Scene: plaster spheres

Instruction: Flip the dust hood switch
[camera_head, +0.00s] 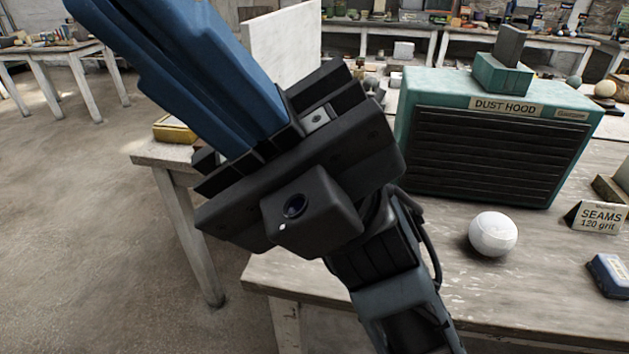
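The dust hood (490,150) is a teal box with a dark slatted front and a "DUST HOOD" label. It stands on the pale bench at the right. On its top sits a small teal block with a grey upright lever (509,45), which looks like the switch and leans slightly right. My gripper (150,35) is raised at the left, well apart from the hood, its long blue fingers pointing to the upper left. The fingertips are cut off or at the top edge, so I cannot tell the gap between them. My wrist hides the bench left of the hood.
A white plaster sphere (493,234) lies on the bench before the hood. A "SEAMS 120 grit" sign (598,217) and a blue block (608,274) are at its right. A white panel (281,48) stands behind my gripper. Open floor lies at the left.

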